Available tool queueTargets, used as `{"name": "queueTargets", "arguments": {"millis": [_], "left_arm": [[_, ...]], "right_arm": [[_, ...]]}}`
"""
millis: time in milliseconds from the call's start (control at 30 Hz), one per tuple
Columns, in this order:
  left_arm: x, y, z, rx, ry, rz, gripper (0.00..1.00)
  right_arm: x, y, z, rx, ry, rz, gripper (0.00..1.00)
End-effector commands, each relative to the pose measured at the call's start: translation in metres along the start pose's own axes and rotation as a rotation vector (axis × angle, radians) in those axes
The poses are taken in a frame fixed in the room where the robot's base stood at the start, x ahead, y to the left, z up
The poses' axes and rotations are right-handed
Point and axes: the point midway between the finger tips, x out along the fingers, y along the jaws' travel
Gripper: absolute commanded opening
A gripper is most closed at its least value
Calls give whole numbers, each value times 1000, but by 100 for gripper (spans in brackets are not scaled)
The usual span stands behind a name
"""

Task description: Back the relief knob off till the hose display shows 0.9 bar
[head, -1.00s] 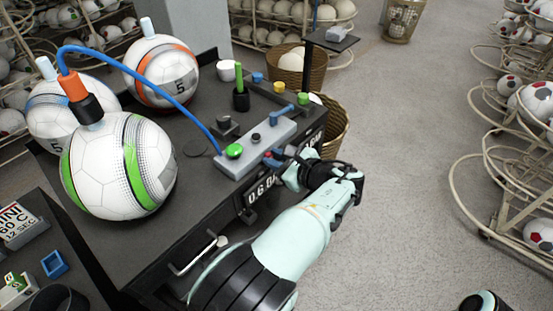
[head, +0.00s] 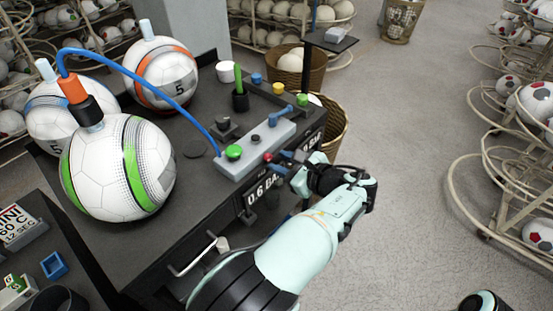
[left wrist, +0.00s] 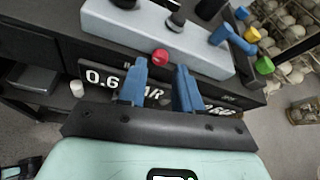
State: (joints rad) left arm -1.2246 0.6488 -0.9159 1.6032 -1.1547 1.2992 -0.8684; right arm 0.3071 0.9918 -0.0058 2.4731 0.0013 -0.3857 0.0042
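A small red knob (head: 267,157) is on the front of the grey valve block (head: 262,148). It also shows in the left wrist view (left wrist: 160,57), just beyond the gap between my fingertips. My left gripper (head: 283,161) is open, its two blue fingers (left wrist: 160,78) spread apart with nothing between them. The display (head: 264,189) on the bench front reads 0.6 BAR; in the left wrist view a finger covers part of its text (left wrist: 99,79). A second display (left wrist: 222,109) to the right is partly hidden by the other finger. My right gripper is out of view.
A blue hose (head: 150,74) runs from a green-striped ball (head: 118,168) to the block. A green button (head: 234,152), a black knob (head: 255,138) and a blue lever (head: 278,117) are on top. A drawer handle (head: 193,257) sticks out at the front. Open floor lies right.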

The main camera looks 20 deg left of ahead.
Motion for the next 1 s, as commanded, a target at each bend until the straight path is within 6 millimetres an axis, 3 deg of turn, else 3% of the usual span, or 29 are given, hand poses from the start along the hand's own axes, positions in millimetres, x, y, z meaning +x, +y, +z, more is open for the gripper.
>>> {"name": "queueTargets", "arguments": {"millis": [200, 433, 633, 1000], "left_arm": [[-53, -1, 1, -1, 1, -5, 34], [-92, -1, 0, 0, 1, -3, 34], [-105, 0, 0, 0, 1, -1, 34], [-103, 0, 0, 15, -1, 6, 34]], "right_arm": [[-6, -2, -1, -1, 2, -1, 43], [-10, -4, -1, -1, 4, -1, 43], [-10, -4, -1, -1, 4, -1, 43], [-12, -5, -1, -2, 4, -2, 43]]}}
